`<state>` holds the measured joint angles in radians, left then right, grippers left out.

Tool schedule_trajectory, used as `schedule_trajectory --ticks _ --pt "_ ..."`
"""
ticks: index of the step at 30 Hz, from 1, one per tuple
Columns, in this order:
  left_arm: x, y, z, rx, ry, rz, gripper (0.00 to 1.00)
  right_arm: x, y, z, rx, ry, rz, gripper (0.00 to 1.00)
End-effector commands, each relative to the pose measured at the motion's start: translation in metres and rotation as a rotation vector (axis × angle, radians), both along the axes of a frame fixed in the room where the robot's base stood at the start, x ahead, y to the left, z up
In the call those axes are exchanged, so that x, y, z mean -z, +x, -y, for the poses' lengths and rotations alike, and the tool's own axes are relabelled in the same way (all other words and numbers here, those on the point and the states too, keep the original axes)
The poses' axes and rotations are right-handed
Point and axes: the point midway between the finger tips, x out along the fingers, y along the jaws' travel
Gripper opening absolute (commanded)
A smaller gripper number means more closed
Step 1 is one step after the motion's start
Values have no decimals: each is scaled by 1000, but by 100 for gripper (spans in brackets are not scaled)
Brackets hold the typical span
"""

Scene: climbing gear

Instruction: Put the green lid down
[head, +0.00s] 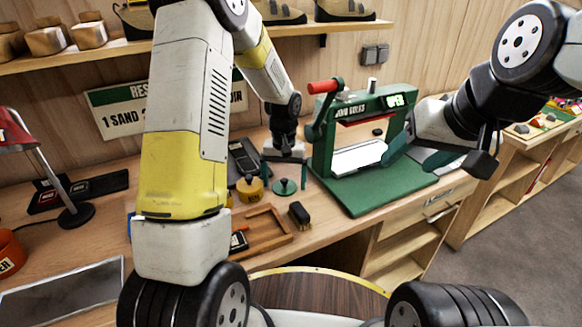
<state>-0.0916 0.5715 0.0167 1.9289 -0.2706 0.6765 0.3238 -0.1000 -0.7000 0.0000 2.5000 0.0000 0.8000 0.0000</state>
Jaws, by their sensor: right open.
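The green lid (286,188), a small round disc with a knob on top, appears to lie flat on the wooden bench, just right of a yellow round container (250,190). My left gripper (284,172) points down directly above the lid. Its two fingers are spread apart, with nothing visible between them. Whether a finger touches the lid is too small to tell. My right gripper (412,158) is open and empty, in front of the right side of the green press.
The green press (322,140) with a red handle stands on a green base (375,195). A wooden tray (262,232) and a dark brush (299,215) lie in front of the lid. A red lamp (75,212) stands at left. A shelf (110,52) holding shoes runs above.

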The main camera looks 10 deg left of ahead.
Motion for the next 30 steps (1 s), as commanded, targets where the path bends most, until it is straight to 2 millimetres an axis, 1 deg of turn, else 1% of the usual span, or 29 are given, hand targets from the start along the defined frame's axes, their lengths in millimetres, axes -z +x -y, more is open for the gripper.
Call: schedule_trajectory --ticks 8,11,14,24,27,30 --pt "-1 0 0 0 0 0 92 0 0 0 0 0 0 61" --pt "-6 1 0 0 -1 3 92 0 0 0 0 0 0 61" --pt "-19 1 0 0 -1 5 92 0 0 0 0 0 0 61" --pt "-91 1 0 1 -1 6 92 0 0 0 0 0 0 61" --pt "-106 1 0 1 0 3 92 0 0 0 0 0 0 61" --pt "-117 1 0 1 -1 3 92 0 0 0 0 0 0 61"
